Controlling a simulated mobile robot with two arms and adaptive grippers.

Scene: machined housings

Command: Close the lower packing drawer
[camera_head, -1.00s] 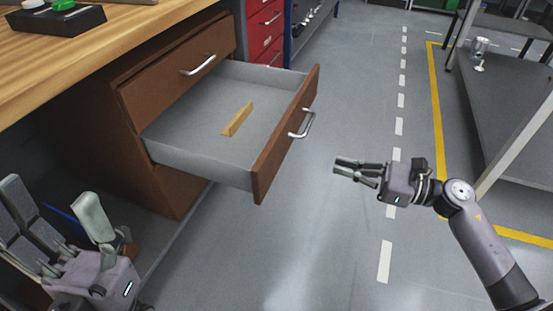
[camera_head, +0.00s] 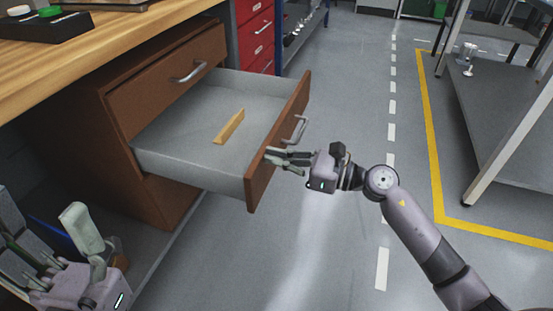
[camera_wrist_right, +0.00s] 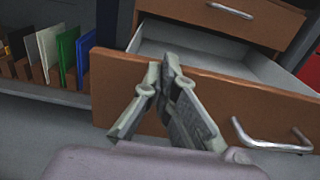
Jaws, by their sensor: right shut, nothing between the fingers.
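The lower packing drawer (camera_head: 192,164) is pulled out of the brown cabinet, with grey inner walls, a brown front (camera_head: 262,172) and a silver handle (camera_head: 300,129). A small wooden piece (camera_head: 228,127) lies inside it. My right gripper (camera_head: 268,156) is shut and empty, its fingertips at the drawer front, below and left of the handle. In the right wrist view the fingers (camera_wrist_right: 163,68) point at the brown front (camera_wrist_right: 225,95), with the handle (camera_wrist_right: 270,142) to their right; whether they touch it I cannot tell. My left gripper (camera_head: 88,232) is at the lower left, fingers spread apart, holding nothing visible.
A closed upper drawer (camera_head: 168,85) sits above, under the wooden worktop (camera_head: 85,55). Red drawers (camera_head: 255,40) stand behind. A grey shelf table (camera_head: 500,120) is at the right. Coloured upright panels (camera_wrist_right: 55,55) show at left in the right wrist view. The floor between is clear.

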